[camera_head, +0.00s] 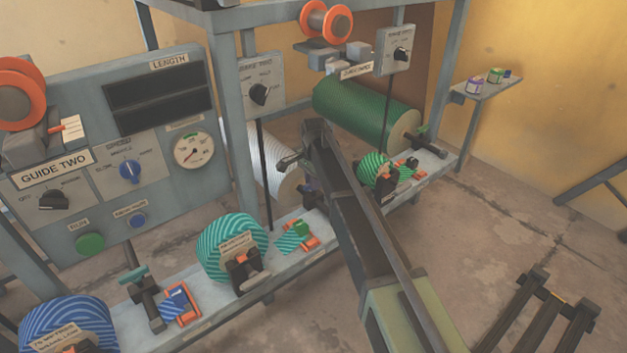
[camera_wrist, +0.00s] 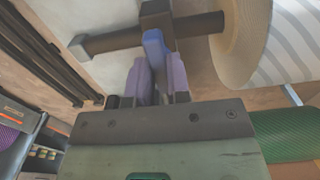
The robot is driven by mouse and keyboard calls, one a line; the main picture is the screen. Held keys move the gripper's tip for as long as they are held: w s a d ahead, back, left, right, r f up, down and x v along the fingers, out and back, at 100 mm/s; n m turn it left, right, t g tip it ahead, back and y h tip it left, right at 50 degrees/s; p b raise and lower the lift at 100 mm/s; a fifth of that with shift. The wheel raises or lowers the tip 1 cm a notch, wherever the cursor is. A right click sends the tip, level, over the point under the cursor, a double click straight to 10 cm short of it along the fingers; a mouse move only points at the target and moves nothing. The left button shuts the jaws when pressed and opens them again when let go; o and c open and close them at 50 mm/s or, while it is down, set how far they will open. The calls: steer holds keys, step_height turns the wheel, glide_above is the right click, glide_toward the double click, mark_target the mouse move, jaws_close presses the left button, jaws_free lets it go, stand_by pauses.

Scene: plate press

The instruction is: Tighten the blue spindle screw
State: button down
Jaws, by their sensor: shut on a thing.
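The blue spindle screw (camera_wrist: 154,48) stands at the top centre of the wrist view, on a dark block (camera_wrist: 156,16) on the dark spindle (camera_wrist: 196,25). My gripper (camera_wrist: 156,78) has purple fingers, and they are shut on the lower part of the blue screw from both sides. In the head view my arm reaches between the machine posts, and my gripper (camera_head: 308,187) shows only as a small purple patch beside the white roll (camera_head: 270,165). The blue screw is hidden there. The white striped roll (camera_wrist: 285,45) sits on the spindle at the right of the wrist view.
A bench (camera_head: 225,300) carries a teal striped roll (camera_head: 230,245), a blue striped roll (camera_head: 62,322) and small clamps. A green roll (camera_head: 362,112) lies behind my arm. A control panel (camera_head: 95,120) stands at the left. Open floor (camera_head: 500,215) lies at the right.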

steer(key=c, duration=1.1)
jaws_free()
step_height(320, 180, up, 11)
steer(key=p, duration=1.1)
steer(key=shift+f, duration=0.1)
